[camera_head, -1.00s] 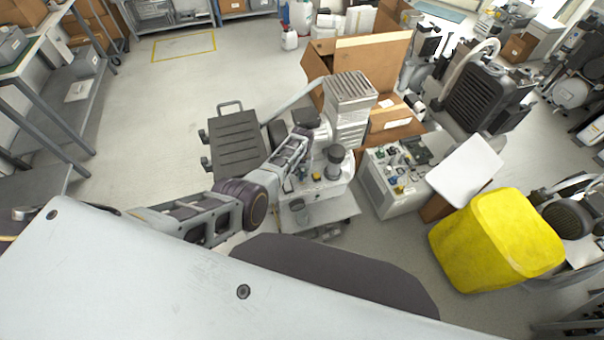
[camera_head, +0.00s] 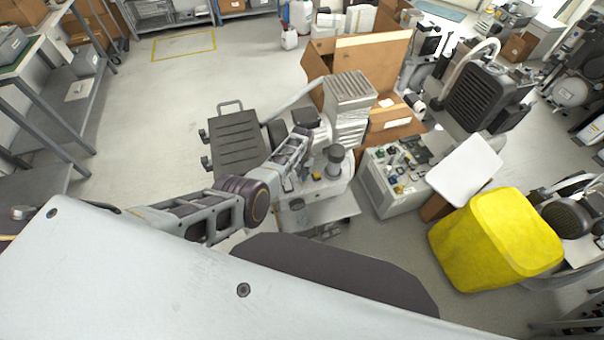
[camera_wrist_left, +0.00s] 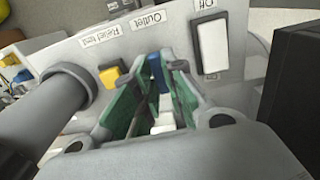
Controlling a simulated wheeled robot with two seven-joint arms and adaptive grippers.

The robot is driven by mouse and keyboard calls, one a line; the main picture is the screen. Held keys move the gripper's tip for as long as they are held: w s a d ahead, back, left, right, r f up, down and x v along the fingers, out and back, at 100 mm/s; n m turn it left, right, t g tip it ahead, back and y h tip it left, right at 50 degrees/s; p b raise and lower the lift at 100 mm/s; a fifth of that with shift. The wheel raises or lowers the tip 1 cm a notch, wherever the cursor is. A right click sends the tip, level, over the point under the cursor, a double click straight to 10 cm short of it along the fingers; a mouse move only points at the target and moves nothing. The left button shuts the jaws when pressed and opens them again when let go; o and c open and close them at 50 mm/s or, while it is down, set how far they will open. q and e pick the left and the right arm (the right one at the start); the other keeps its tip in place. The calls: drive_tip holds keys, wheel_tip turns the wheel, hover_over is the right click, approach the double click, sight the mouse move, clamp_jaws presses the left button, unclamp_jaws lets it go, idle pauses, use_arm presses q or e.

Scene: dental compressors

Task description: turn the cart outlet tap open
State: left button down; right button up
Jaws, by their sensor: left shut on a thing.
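The outlet tap (camera_wrist_left: 155,72) is a small blue handle below the label "Outlet" on a light grey panel (camera_wrist_left: 140,47) in the left wrist view. My left gripper (camera_wrist_left: 157,80) has its green-padded fingers on either side of the blue handle and is shut on it. The fingers hide part of the tap. In the head view, my left gripper (camera_head: 300,172) is at the grey cart (camera_head: 330,188), mostly hidden by my own arm, and the tap cannot be made out there. My right gripper is not in view.
A yellow knob (camera_wrist_left: 110,74) by the "Relief test" label and a white rocker switch (camera_wrist_left: 213,47) flank the tap. An open cardboard box (camera_head: 372,52), a grey unit with fittings (camera_head: 395,190) and a yellow bin (camera_head: 495,240) stand around the cart. Floor at left is clear.

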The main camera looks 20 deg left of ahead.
use_arm(q)
drive_tip(key=c, duration=1.5)
unclamp_jaws()
drive_tip(key=shift+r, duration=0.25)
drive_tip(key=shift+r, duration=5.75)
